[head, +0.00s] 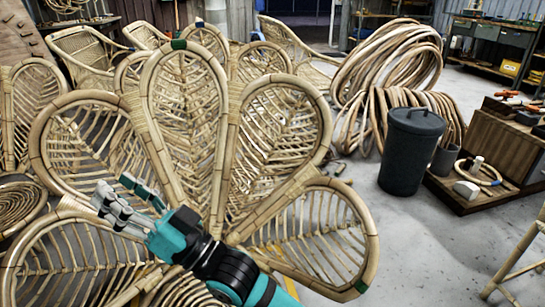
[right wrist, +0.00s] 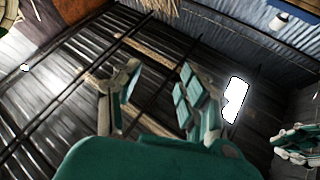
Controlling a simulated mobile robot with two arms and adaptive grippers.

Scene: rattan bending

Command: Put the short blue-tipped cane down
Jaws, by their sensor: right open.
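My right gripper (head: 114,190) reaches in from the bottom of the head view, over the lower left of a large fan-shaped rattan back. Its grey fingers are apart, and nothing shows between them. In the right wrist view the same gripper (right wrist: 155,90) is open and empty, with dark roof sheeting behind it. A teal and grey gripper part (right wrist: 297,143) shows at that view's right edge; it looks like my left gripper, but its jaws are unclear. I cannot make out a loose short blue-tipped cane.
Large rattan coils (head: 385,65) stand behind on the right. A dark lidded bin (head: 411,150) stands on the grey floor beside a low wooden bench (head: 490,165). Rattan chairs (head: 85,50) are at the back left. Open floor (head: 430,250) lies at the lower right.

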